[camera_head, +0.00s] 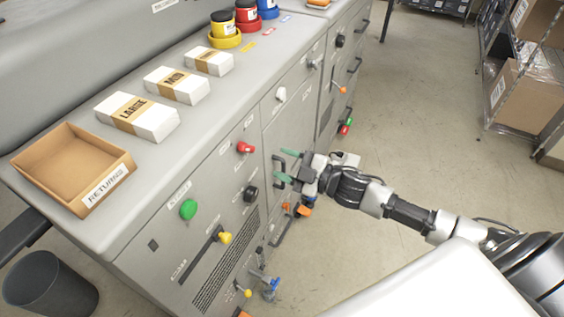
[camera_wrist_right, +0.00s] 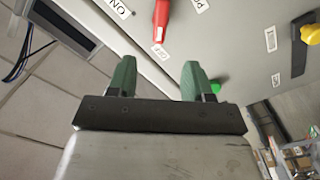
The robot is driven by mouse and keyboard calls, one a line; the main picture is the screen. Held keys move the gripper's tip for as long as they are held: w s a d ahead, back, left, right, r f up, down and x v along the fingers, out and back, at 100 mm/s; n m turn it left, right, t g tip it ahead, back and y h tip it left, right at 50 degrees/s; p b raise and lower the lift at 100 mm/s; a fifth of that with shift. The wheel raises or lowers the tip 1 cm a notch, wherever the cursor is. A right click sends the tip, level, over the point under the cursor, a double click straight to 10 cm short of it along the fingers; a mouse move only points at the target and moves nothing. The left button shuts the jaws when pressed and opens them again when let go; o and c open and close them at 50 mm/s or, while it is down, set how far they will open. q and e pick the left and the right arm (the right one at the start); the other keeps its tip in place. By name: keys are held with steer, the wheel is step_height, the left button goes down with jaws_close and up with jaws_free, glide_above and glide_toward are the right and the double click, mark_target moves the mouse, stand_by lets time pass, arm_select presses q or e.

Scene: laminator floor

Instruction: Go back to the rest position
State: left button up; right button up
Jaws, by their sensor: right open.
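My right gripper (camera_head: 286,168) is in front of the grey machine's (camera_head: 150,230) front panel in the head view, its arm coming in from the right. Its green fingers are apart and point toward the panel. In the right wrist view the gripper (camera_wrist_right: 155,80) is open with nothing between its fingers. A red handle or knob (camera_wrist_right: 160,20) on the panel shows beyond the fingers there. I cannot tell whether the fingers touch the panel. My left gripper is not in view.
The machine front carries a green knob (camera_head: 188,209), a red knob (camera_head: 245,147), a yellow lever (camera_head: 224,237) and several handles. A return tray (camera_head: 125,165) and paper stacks (camera_head: 190,92) are on top. A black bin (camera_head: 50,285) stands lower left. Open floor (camera_head: 400,130) lies right; shelving (camera_head: 510,100) stands beyond.

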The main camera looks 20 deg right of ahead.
steer(key=s+d+f+m+g+h, duration=0.15)
steer(key=d+f+m+h, duration=0.25)
steer(key=f, duration=0.8)
steer(key=s+d+f+m+h, duration=0.2)
steer(key=d+f+m+h, duration=0.2)
steer(key=f, duration=0.8)
steer(key=s+f+m+g+h, duration=0.2)
steer(key=s+f+g, duration=0.1)
steer(key=s+f, duration=0.6)
steer(key=s+a+f+m+g, duration=0.1)
steer(key=s+f, duration=0.4)
steer(key=s, duration=0.5)
steer(key=s+a+f+m+g, duration=0.2)
steer(key=s+f, duration=0.4)
steer(key=s, duration=0.4)
steer(key=s+a+f+m+g+h, duration=0.1)
steer(key=s+a+f+g, duration=0.3)
steer(key=s, duration=0.6)
step_height(320, 180, down, 2)
steer(key=shift+f+g, duration=0.1)
steer(key=shift+g, duration=0.75)
steer(key=shift+s, duration=0.1)
